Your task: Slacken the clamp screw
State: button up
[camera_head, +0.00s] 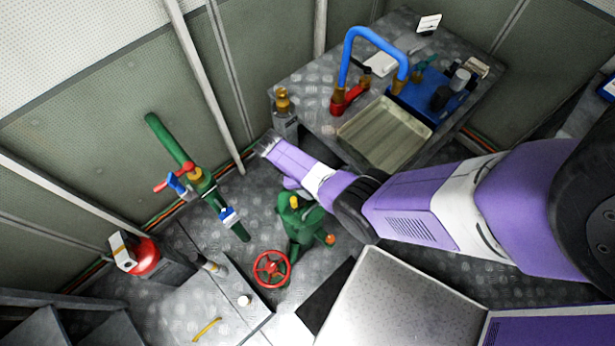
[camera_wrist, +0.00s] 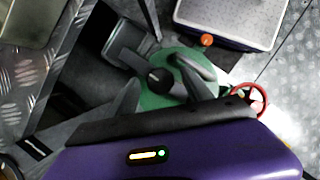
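A green cast fitting (camera_head: 300,218) stands on the floor, partly hidden behind my arm in the head view. In the wrist view this green body (camera_wrist: 155,101) lies under my gripper (camera_wrist: 160,76). A dark round knob or screw head (camera_wrist: 158,80) shows on top, between two grey fingers. The fingers stand apart, with nothing visibly held. I cannot tell whether they touch the green body, or whether this dark part is the clamp screw. An orange cap (camera_head: 330,240) is on the fitting's side; it also shows in the wrist view (camera_wrist: 207,40).
A red handwheel (camera_head: 271,268) sits beside the fitting. A green pipe with a red-handled valve (camera_head: 175,177) stands left. A metal bench (camera_head: 300,90) behind carries a tray (camera_head: 352,130) and a blue hose (camera_head: 372,36). A light-topped box (camera_head: 390,300) stands in front.

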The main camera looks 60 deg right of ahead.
jog(key=v, duration=0.7)
jog(key=shift+w+r+p, duration=0.15)
jog(key=shift+r+p, duration=0.2)
jog(key=shift+p, duration=0.1)
jog(key=shift+a, duration=0.1)
